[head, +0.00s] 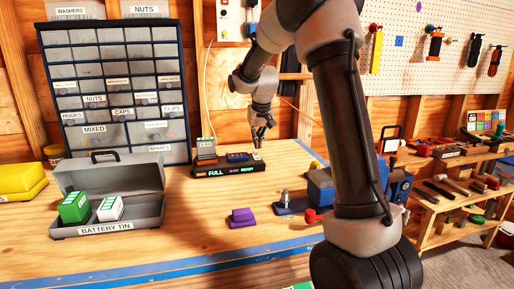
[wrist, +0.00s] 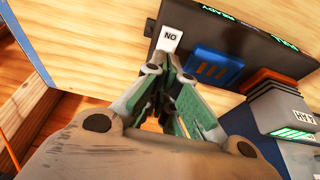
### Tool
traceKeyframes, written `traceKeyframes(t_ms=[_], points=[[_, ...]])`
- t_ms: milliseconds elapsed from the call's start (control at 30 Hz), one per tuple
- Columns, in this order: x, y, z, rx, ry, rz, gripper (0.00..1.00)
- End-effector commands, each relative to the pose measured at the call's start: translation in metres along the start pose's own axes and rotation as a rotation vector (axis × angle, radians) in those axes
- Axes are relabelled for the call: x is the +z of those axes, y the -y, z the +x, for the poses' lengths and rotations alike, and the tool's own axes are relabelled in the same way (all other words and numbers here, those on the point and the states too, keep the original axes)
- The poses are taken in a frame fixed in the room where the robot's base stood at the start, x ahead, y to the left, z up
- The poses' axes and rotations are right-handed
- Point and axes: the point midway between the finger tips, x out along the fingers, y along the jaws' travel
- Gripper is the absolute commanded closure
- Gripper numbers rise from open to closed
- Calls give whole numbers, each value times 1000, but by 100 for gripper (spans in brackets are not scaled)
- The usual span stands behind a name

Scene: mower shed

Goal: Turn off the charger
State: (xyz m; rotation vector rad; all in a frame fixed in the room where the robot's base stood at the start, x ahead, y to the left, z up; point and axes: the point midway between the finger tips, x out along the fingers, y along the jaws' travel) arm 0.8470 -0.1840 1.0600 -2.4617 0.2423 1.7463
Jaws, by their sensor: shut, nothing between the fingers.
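The charger (head: 228,171) is a dark box on the workbench with a lit green "FULL" display. A grey battery (head: 206,149) stands in its left bay; the blue bay (head: 238,157) beside it is empty. In the wrist view the charger (wrist: 262,45) appears inverted, with a white rocker switch (wrist: 170,39) marked "ON" at its end. The blue bay (wrist: 214,66) and battery (wrist: 284,112) show there too. My gripper (head: 259,142) is shut and empty, over the charger's right end. In the wrist view its fingertips (wrist: 163,62) are by the switch; I cannot tell if they touch it.
An open battery tin (head: 150,221) with green and white packs stands at left. A purple block (head: 242,217) and a blue vise (head: 320,188) are in front. A drawer cabinet (head: 117,90) stands behind. The bench in front of the charger is mostly clear.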

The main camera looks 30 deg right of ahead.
Motion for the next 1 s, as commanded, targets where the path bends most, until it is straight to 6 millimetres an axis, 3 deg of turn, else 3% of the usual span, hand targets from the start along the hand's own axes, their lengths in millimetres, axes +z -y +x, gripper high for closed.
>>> traceKeyframes(t_ms=[300,500,1000], points=[[-2,0,-74,-1,-4,0,100],[-2,0,-101,0,-2,0,100],[-5,2,-106,0,-1,-1,100]])
